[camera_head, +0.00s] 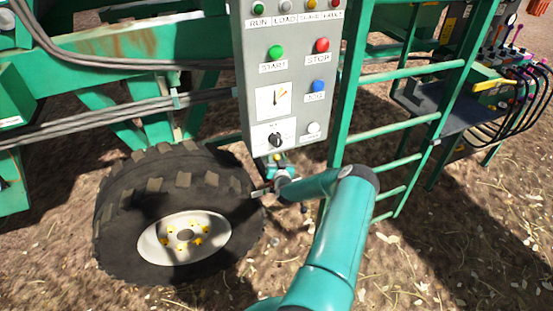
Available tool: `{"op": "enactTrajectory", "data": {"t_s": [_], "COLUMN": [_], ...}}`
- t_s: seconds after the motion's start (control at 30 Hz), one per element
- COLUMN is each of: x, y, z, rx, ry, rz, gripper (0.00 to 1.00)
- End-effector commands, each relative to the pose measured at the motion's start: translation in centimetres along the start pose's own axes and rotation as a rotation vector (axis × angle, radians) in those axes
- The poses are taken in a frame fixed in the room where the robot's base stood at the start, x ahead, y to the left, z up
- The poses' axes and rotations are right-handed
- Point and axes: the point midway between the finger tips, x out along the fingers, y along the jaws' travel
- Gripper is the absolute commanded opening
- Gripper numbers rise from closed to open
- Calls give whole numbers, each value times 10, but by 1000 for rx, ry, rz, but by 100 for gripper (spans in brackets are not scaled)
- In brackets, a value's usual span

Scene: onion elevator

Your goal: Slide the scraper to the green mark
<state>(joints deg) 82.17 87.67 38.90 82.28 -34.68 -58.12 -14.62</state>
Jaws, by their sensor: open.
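I cannot make out the scraper or a green mark on a scale in this view. My gripper (261,192) is small and partly hidden at the end of my teal arm. It is open, with nothing visible in it. It is just below the grey control panel (298,85) and in front of the right edge of the big black tyre (125,190). I cannot tell whether it touches anything.
The panel has a green START button (275,52), a red STOP button (322,45), a blue button (318,86), a gauge and a black knob (275,140). A green ladder (409,73) stands right of it. Levers and hoses (510,75) are far right. Bare straw-strewn ground lies lower right.

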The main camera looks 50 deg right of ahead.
Motion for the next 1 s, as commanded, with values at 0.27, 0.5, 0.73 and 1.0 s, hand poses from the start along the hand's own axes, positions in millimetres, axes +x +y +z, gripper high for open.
{"op": "enactTrajectory", "data": {"t_s": [0.27, 0.5, 0.73, 1.0], "x": [0, -1, -6, -8], "y": [0, -6, -36, -37], "z": [0, 1, 6, 7], "rx": [-1, -1, 0, -1], "ry": [0, -1, -1, 2], "rz": [0, -3, -7, 2], "gripper": [9, 0, 0, 0]}}
